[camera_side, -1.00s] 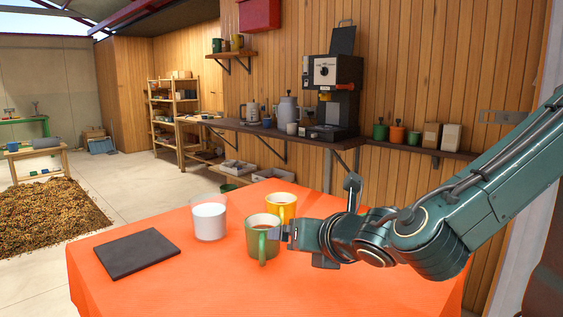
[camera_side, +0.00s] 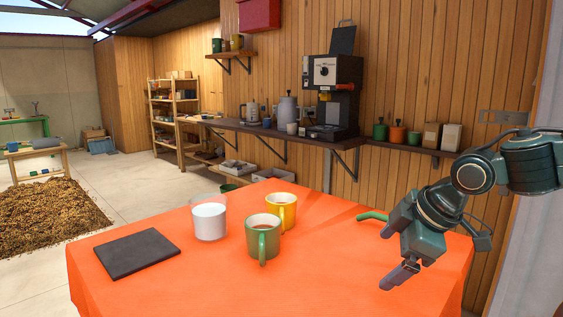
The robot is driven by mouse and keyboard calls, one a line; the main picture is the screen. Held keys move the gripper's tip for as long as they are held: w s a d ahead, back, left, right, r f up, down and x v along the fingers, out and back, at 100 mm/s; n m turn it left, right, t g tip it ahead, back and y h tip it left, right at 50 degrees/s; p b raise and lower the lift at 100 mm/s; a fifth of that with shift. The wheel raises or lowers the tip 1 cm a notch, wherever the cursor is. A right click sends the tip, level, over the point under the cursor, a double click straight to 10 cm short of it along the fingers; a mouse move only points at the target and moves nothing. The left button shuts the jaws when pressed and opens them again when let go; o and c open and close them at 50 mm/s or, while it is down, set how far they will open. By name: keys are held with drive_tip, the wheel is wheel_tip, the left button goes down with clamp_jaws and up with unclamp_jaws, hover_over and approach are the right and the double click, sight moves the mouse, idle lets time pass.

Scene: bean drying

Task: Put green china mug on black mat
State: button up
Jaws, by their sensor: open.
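The green china mug (camera_side: 256,243) stands upright on the orange-covered table, with brown contents and its handle turned towards the camera. The black mat (camera_side: 136,253) lies flat and bare on the table to the left of the mug. My gripper (camera_side: 384,255) is open and empty over the right part of the table, well apart from the mug.
A yellow mug (camera_side: 286,206) stands close behind and right of the green mug. A glass with white contents (camera_side: 210,223) stands between the mat and the mugs. A small curved green object (camera_side: 372,216) shows beside my gripper. The table (camera_side: 200,285) is clear in front.

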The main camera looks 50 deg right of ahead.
sight(263, 242)
drive_tip(key=s+m, duration=0.2)
drive_tip(key=s+m+y, duration=0.1)
drive_tip(key=s+m, duration=0.1)
drive_tip(key=m, duration=0.1)
drive_tip(key=shift+s+a+r+g, duration=0.1)
drive_tip(key=shift+s+r+g, duration=0.1)
drive_tip(key=shift+s+g, duration=0.15)
drive_tip(key=shift+s+a+m, duration=0.1)
drive_tip(key=shift+s+m, duration=0.45)
drive_tip(key=shift+m, duration=0.15)
drive_tip(key=shift+c, duration=0.7)
